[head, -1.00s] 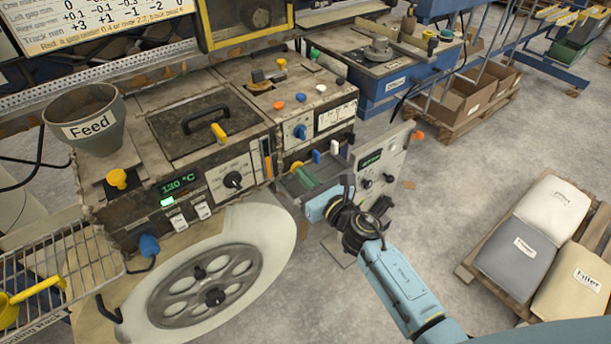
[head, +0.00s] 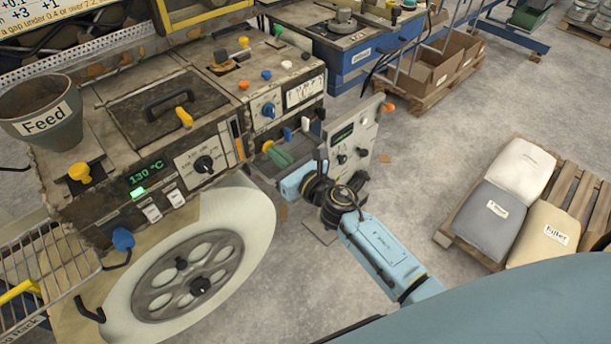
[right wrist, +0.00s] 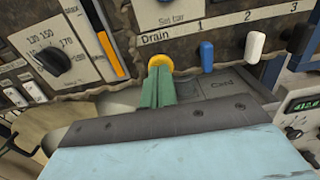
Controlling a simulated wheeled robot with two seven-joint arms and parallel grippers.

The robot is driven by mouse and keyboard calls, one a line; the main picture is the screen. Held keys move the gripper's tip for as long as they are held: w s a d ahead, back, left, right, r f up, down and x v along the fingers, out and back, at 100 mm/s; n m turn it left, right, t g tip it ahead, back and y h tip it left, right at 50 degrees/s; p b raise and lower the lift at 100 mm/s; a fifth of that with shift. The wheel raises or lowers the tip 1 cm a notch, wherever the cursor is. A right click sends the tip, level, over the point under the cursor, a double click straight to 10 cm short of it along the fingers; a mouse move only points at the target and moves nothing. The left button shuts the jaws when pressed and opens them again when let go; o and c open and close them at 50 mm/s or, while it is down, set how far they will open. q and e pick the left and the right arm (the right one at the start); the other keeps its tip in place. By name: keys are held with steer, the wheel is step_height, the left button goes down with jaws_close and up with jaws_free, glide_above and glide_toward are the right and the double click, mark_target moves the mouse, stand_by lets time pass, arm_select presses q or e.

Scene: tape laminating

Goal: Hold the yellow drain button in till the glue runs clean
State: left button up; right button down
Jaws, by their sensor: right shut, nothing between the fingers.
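The yellow drain button (right wrist: 160,62) is on the dark machine front, by the word "Drain", in the right wrist view. It also shows small in the head view (head: 267,146). My right gripper (right wrist: 158,80) has its green fingers shut together with nothing between them. Their tips are at the button's face and cover its lower part; they look to be touching it, but I cannot tell how far it is pressed in. In the head view the right gripper (head: 272,150) reaches in from the lower right. My left gripper is not in view. I see no running glue.
A blue lever (right wrist: 206,56) and a white lever (right wrist: 255,45) stand right of the button. A panel with a display (head: 352,140) is close to my right wrist. The large white roll (head: 240,225) is below left. Sacks on a pallet (head: 445,238) lie at right, with clear floor between.

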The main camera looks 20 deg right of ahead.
steer(key=b+v, duration=0.1)
steer(key=v, duration=1.1)
steer(key=shift+s, duration=0.2)
steer(key=s+d+f+m+g+h, duration=0.2)
steer(key=s+f+m, duration=0.2)
steer(key=f+m, duration=0.45)
steer(key=s+d+f+m+g+h, duration=0.1)
steer(key=s+f+m+g, duration=0.3)
steer(key=f, duration=0.7)
steer(key=s+d+f+m+g+h, duration=0.1)
steer(key=s+d+f+m+h, duration=0.15)
steer(key=f+m, duration=0.65)
steer(key=s+f+m+g, duration=0.3)
steer(key=s+f+m, duration=0.2)
steer(key=s, duration=0.5)
steer(key=s+f+m+g, duration=0.3)
steer(key=s+f+m, duration=0.2)
steer(key=s, duration=0.4)
steer(key=s+f+m+g, duration=0.3)
steer(key=s+f+m, duration=0.3)
steer(key=s, duration=0.4)
steer(key=shift+s+f+h, duration=0.3)
steer(key=shift+f+h, duration=0.05)
